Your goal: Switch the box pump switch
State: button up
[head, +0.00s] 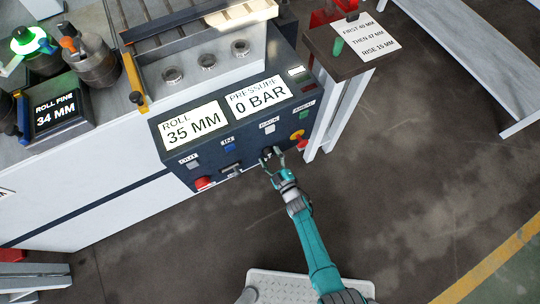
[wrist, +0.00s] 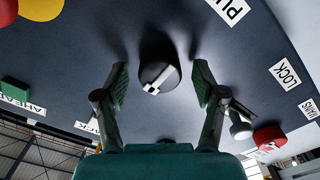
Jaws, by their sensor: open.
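The pump switch is a round black knob with a white pointer (wrist: 157,74), under a partly cut-off label starting "PU" (wrist: 228,8) in the wrist view. My gripper (wrist: 161,90) is open, with one finger on each side of the knob. The pointer slants, and I cannot tell which setting it marks. I cannot tell whether the fingers touch the knob. In the head view, my gripper (head: 273,156) is at the lower edge of the dark control panel (head: 185,165) and largely hides the knob. The pressure display (head: 258,97) reads 0 BAR.
A lever (head: 231,170) and a red button (head: 204,182) sit left of my gripper in the head view. A yellow-and-red emergency stop (head: 299,138) and green button (head: 303,115) sit to its right. A small side table (head: 335,65) stands close right. Floor is open beyond.

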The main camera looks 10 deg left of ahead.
jog(key=shift+w+a, duration=0.1)
jog(key=shift+w, duration=0.05)
jog(key=c, duration=1.1)
jog(key=shift+c, duration=0.2)
jog(key=shift+m, duration=0.4)
jog(key=m, duration=0.5)
jog(key=shift+m, duration=0.3)
jog(key=m, duration=0.5)
jog(key=shift+m, duration=0.3)
